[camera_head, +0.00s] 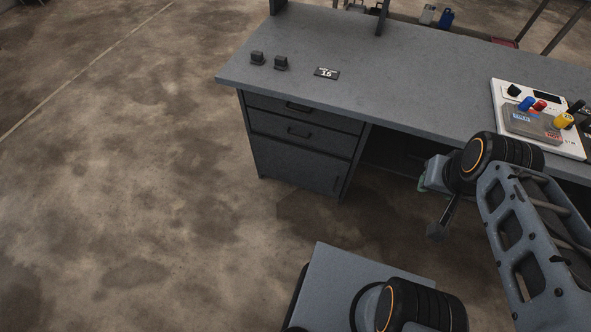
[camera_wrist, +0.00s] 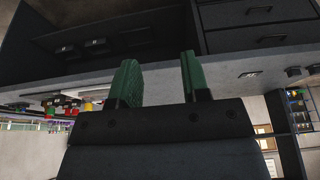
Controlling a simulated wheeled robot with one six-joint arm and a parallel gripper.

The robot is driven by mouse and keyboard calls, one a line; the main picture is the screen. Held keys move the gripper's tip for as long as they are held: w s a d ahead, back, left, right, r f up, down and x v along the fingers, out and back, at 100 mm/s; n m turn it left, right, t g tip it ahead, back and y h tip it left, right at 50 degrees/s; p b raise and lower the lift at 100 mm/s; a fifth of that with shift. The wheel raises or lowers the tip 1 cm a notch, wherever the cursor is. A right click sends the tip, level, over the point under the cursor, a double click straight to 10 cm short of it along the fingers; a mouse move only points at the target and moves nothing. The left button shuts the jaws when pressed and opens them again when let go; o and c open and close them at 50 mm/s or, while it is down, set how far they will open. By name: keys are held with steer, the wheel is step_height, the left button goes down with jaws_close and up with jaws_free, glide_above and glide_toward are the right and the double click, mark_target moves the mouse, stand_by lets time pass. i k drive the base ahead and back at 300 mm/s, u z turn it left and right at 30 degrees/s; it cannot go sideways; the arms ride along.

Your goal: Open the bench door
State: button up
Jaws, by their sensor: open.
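The bench door (camera_head: 296,166) is a dark grey panel below two drawers at the left end of the grey bench (camera_head: 400,75). It looks shut in the head view, with a small dark handle near its right edge. My gripper (camera_head: 424,184) is at the bench's open knee space, to the right of the door and apart from it. In the wrist view, which looks upside down, its two green fingers (camera_wrist: 160,78) are spread with nothing between them. There I see drawers (camera_wrist: 262,26) but cannot make out the door.
On the benchtop are two small black blocks (camera_head: 268,61), a "16" label (camera_head: 326,72) and a white panel (camera_head: 500,98) with coloured knobs. The benchtop edge overhangs the drawers. Stained concrete floor (camera_head: 130,190) left of and before the bench is clear.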

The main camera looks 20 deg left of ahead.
mark_target(319, 172)
steer(key=k, duration=1.2)
steer(key=u, duration=0.8)
steer(key=i, duration=1.7)
steer(key=z, duration=0.4)
